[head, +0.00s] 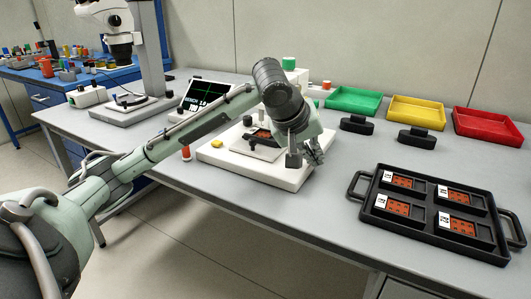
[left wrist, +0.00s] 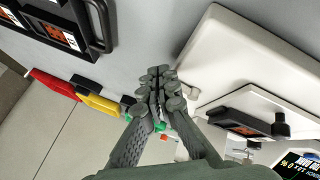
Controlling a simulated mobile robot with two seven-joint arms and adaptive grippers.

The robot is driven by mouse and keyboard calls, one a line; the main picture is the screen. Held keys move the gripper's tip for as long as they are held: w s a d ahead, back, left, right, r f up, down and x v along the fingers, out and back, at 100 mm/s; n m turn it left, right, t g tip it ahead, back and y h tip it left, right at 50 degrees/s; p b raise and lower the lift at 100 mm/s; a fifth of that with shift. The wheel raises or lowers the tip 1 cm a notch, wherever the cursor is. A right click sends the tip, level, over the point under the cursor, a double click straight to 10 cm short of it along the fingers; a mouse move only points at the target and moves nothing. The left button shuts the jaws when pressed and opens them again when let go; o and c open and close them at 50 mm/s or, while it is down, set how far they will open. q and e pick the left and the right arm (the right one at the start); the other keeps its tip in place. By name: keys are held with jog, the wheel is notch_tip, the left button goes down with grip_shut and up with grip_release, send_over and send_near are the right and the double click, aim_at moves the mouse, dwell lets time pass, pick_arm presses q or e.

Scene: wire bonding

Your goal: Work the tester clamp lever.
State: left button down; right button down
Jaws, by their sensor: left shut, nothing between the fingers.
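The tester has a thick white base (head: 225,160) on the grey bench, with a red board (head: 263,134) on its raised plate. My left gripper (head: 316,156) is at the base's right side, in front of my wrist. In the left wrist view the fingers (left wrist: 157,78) are together and empty, beside the edge of the white base (left wrist: 245,45). A small pale piece (left wrist: 191,93) sticks out close to the fingers; it may be the clamp lever, and I cannot tell if they touch. A black knob (left wrist: 281,127) stands by the plate. My arm hides part of the tester. My right gripper is not in view.
A black tray (head: 377,220) with several red boards lies at the right. Green (head: 354,101), yellow (head: 416,112) and red (head: 487,124) bins stand at the back, behind two black blocks. A microscope (head: 130,110) and a screen (head: 205,95) stand left. Bare bench lies between tester and black tray.

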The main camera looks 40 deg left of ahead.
pick_arm(q)
jog(key=shift+w, duration=0.15)
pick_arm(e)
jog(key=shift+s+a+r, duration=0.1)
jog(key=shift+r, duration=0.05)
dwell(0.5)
pick_arm(q)
jog(key=shift+a, duration=0.1)
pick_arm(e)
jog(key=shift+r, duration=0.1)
